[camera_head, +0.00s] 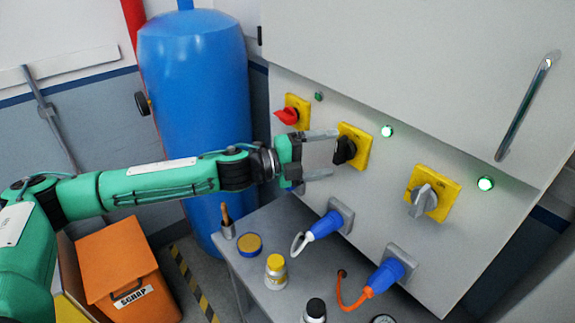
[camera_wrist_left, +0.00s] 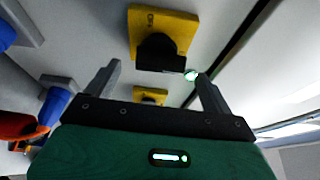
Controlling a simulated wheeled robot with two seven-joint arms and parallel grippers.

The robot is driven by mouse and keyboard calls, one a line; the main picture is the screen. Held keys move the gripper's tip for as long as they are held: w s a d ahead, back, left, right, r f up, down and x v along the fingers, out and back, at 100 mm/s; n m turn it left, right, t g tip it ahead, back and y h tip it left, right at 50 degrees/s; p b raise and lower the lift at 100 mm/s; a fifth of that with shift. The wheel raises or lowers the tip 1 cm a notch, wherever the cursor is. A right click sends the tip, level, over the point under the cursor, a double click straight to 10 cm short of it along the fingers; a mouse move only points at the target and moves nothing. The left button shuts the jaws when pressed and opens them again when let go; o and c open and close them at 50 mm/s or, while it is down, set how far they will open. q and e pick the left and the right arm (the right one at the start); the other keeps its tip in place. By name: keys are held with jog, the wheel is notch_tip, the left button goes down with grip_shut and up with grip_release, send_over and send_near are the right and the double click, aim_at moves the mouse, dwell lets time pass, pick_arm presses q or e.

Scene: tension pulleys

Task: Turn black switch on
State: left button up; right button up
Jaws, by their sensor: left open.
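The black switch (camera_head: 344,150) is a rotary knob on a yellow square plate (camera_head: 359,139) on the light grey cabinet front. My left gripper (camera_head: 328,155) is open, with one finger above and one below the knob at its left side. I cannot tell if the fingers touch it. In the left wrist view the black switch (camera_wrist_left: 158,52) sits just beyond the fingertips of the left gripper (camera_wrist_left: 159,68), roughly centred between them. A bright green lamp (camera_head: 387,131) is beside its plate. My right gripper is not in view.
A red switch (camera_head: 287,115) is to the left and a grey switch (camera_head: 423,200) to the right. Blue plugs (camera_head: 324,225) (camera_head: 385,276) stick out below. A grey table (camera_head: 258,285) holds jars. A blue tank (camera_head: 195,80) stands behind my arm.

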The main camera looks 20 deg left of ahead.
pick_arm(q)
jog(key=b+v, duration=0.3)
jog(key=v, duration=0.6)
jog(key=shift+s+a, duration=0.2)
jog(key=shift+s, duration=0.05)
